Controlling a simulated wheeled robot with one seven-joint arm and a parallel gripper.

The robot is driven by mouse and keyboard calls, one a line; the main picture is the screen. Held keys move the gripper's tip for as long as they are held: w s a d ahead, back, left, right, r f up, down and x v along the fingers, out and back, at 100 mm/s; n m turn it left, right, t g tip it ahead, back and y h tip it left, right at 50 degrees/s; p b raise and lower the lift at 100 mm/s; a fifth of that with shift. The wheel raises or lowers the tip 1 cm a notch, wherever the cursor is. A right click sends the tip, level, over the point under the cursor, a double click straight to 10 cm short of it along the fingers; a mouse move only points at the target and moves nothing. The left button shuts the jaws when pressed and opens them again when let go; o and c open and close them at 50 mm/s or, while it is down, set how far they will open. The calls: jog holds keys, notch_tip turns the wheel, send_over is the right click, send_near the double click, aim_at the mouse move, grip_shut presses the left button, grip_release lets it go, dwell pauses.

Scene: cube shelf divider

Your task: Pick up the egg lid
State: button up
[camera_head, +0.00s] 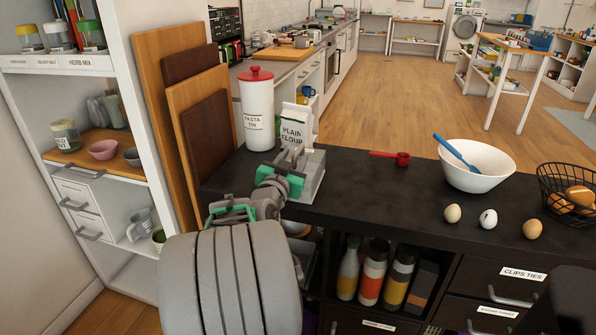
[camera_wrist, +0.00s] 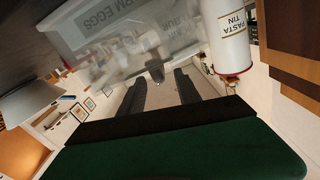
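I cannot tell whether the fingers touch the lid.
The pasta tin (camera_head: 258,118) and plain flour (camera_head: 294,128) stand close behind my gripper. Cutting boards (camera_head: 200,110) lean at the left. A red scoop (camera_head: 400,158), white bowl (camera_head: 478,170), loose eggs (camera_head: 488,219) and wire basket (camera_head: 566,184) are to the right. The counter's middle front is clear.

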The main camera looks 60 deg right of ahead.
jog(key=d, duration=0.3)
jog(key=shift+w+d+f, duration=0.1)
jog(key=shift+w+f, duration=0.05)
jog(key=shift+w, duration=0.15)
grip_shut()
jog(key=shift+f, duration=0.1)
dwell(1.0)
